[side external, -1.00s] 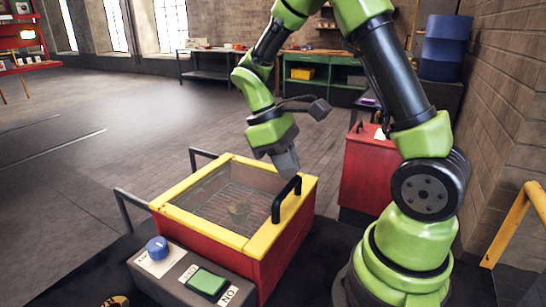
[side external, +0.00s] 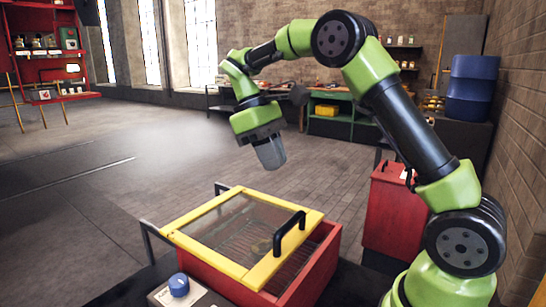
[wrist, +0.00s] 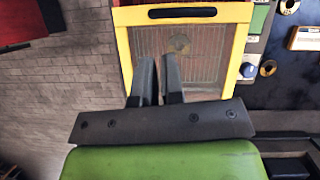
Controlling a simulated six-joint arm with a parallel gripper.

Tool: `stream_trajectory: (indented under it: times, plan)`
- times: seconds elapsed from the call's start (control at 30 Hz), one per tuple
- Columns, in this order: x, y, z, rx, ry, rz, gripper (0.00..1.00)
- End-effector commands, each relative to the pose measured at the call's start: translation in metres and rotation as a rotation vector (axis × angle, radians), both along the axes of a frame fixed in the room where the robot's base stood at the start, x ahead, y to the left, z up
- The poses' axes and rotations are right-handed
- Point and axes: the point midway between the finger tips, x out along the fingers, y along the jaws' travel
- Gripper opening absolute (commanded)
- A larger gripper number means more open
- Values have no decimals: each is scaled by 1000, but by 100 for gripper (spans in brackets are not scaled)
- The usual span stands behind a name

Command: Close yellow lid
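The yellow lid (side external: 262,272) has a clear pane and a black handle (side external: 289,232) on its right side. It sits over a red box (side external: 322,262), tilted slightly up on the handle side, with a gap showing the box's inside. In the wrist view the lid's yellow frame (wrist: 242,62) and black handle (wrist: 182,13) lie beyond my fingers. My gripper (side external: 272,158) hangs above and behind the lid, apart from it and empty. In the wrist view my gripper (wrist: 158,62) has a narrow gap between its two fingers.
A control box with a blue knob (side external: 179,284) stands at the front of the red box. A red cabinet (side external: 393,215) is behind to the right. Metal side rails (side external: 153,238) run left of the box. The air above the lid is clear.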

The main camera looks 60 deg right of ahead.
Motion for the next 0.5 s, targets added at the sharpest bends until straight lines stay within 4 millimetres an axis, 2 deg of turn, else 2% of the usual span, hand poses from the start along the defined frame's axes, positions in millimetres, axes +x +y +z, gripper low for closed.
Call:
stream_trajectory:
  times: [0.03, 0.1, 0.13, 0.27, 0.4, 0.5]
  plan:
    - [0, 0, 2, 6, -2, 16, 21]
    - [-1, 2, 4, 39, -9, 87, 37]
    - [-3, 3, 5, 62, -13, 138, 40]
    - [-12, 11, 8, 204, -46, 484, 40]
    - [-22, 21, 10, 355, -91, 905, 40]
    - [-28, 26, 11, 425, -117, 1144, 40]
